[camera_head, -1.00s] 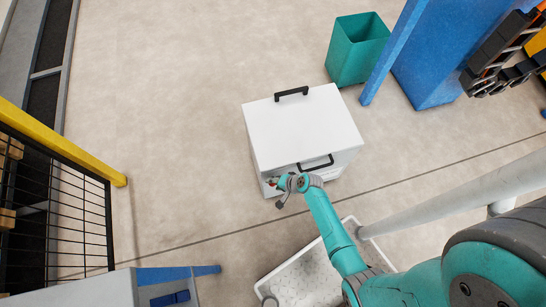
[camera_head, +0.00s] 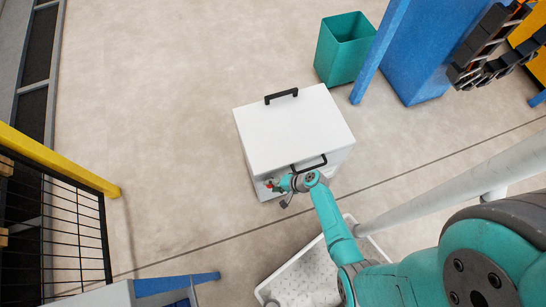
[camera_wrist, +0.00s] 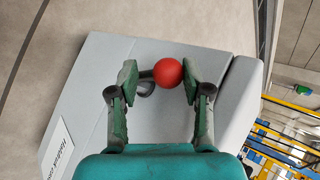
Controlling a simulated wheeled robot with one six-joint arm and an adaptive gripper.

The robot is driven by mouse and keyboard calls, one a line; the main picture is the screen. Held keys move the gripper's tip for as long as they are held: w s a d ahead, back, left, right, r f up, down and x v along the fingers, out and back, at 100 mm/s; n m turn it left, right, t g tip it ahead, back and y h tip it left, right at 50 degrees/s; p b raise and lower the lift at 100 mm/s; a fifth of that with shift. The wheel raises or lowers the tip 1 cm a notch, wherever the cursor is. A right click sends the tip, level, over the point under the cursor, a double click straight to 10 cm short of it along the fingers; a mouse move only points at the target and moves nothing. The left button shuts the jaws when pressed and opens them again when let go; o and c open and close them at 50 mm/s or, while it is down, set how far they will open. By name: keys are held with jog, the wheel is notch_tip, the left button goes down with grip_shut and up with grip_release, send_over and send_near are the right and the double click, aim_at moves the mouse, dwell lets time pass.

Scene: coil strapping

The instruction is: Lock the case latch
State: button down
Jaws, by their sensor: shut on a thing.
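The white case (camera_head: 290,125) stands on the floor in the head view, with its lid down and two black handles on it. In the wrist view its grey side (camera_wrist: 100,90) fills the middle. The latch is a short lever with a red ball knob (camera_wrist: 168,72) on a round dark pivot (camera_wrist: 145,88), mounted on that side. My gripper (camera_wrist: 160,72) is shut on the red knob, with one finger on each side of it. In the head view my gripper (camera_head: 272,185) is at the case's near left side, and the latch is mostly hidden there.
A green bin (camera_head: 343,50) and a blue post (camera_head: 376,50) stand beyond the case to the right. A yellow rail with a black fence (camera_head: 60,160) is at left. A white tray (camera_head: 300,280) lies below my arm. The floor left of the case is clear.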

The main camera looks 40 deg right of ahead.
jog(key=shift+c, duration=2.3)
grip_release()
jog(key=shift+f, duration=0.15)
jog(key=v, duration=1.2)
